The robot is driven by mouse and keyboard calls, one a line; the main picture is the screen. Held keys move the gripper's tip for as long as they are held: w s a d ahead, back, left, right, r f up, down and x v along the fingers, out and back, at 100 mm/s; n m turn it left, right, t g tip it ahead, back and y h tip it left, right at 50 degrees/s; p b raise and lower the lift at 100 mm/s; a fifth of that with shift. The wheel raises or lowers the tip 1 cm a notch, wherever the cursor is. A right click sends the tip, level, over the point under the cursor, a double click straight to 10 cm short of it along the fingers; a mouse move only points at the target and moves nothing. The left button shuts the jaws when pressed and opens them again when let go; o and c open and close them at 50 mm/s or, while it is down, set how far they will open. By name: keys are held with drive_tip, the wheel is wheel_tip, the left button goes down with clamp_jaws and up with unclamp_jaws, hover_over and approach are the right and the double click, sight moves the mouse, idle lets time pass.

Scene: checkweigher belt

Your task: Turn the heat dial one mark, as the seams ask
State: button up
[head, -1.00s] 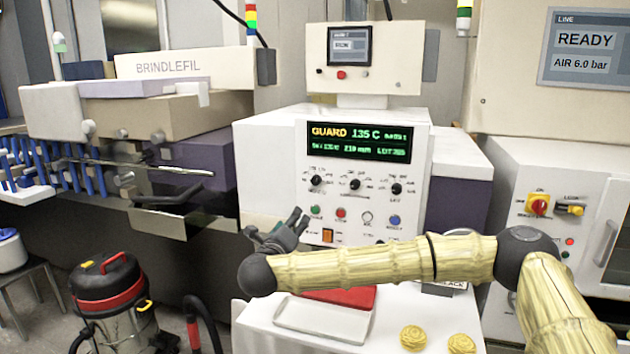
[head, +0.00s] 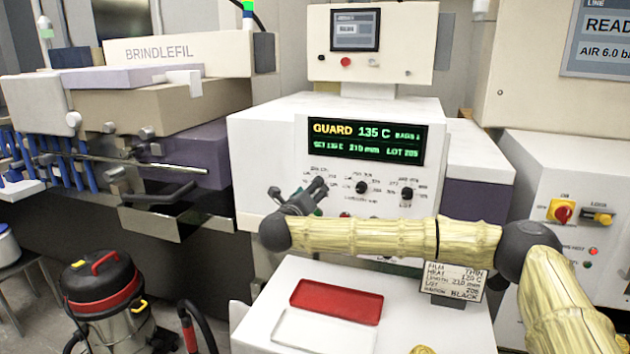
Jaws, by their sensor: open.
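The white control panel (head: 437,152) carries a display (head: 366,141) reading GUARD 135 C, with smaller text for 210 mm and LOT 205. Below it are a middle black dial (head: 361,187) and a right black dial (head: 406,193); their small labels are hard to read. The left dial is hidden behind my gripper. My gripper (head: 296,190) is open at the panel's lower left, its fingers spread and pointing up. I cannot tell whether it touches the dial. A job card (head: 457,272) lists film THIN, a heat value I cannot read surely, and ribbon BLACK.
A red tray (head: 336,300) and a white tray (head: 310,333) lie on the white table (head: 395,318) below my arm. A yellow item (head: 422,349) shows at the bottom edge. A red-and-black vacuum (head: 105,290) stands at the left. A yellow-and-red switch (head: 562,211) is on the right cabinet.

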drive_tip(key=p+x, duration=0.1)
drive_tip(key=x, duration=0.4)
drive_tip(key=shift+p, duration=0.4)
drive_tip(key=shift+r, duration=0.1)
drive_tip(key=c, duration=1.1)
